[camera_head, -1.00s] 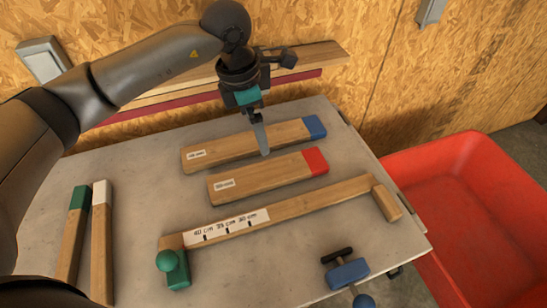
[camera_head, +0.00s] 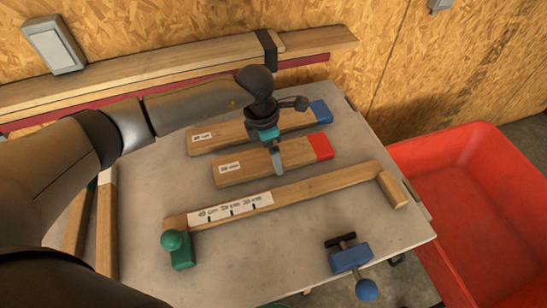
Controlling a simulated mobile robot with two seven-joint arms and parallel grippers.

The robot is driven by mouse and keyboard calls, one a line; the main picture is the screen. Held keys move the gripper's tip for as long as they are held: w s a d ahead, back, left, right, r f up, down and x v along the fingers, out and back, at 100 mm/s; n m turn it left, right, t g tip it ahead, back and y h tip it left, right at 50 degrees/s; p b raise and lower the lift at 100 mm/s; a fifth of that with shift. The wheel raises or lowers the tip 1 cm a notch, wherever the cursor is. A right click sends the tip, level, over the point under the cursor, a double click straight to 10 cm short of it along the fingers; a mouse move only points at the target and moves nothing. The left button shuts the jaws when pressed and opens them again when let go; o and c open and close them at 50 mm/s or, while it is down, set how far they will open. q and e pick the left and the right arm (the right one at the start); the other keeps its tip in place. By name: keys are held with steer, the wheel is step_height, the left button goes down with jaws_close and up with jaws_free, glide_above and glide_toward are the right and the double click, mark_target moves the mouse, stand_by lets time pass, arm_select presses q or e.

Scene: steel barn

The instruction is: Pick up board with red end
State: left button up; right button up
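The board with the red end (camera_head: 240,171) lies flat on the grey table, its red end (camera_head: 320,146) pointing right and a white label on its left part. My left gripper (camera_head: 278,168) is over this board, pointing down, with its fingers seen edge-on at the board's middle. I cannot tell whether they are open or shut, or whether they touch the board. The board with the blue end (camera_head: 228,138) lies just behind it, partly hidden by my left arm. My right gripper is not in view.
A wooden measuring jig (camera_head: 310,189) with a marked white scale lies in front, with a green knob clamp (camera_head: 181,250) at its left. A blue clamp (camera_head: 350,256) is at the front right. A red bin (camera_head: 465,200) stands right of the table. Two boards lie at left.

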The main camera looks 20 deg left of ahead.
arm_select(q)
steer(key=shift+f, duration=0.25)
steer(key=c, duration=1.2)
steer(key=shift+r, duration=0.1)
steer(key=shift+c, duration=0.3)
steer(key=shift+r, duration=0.1)
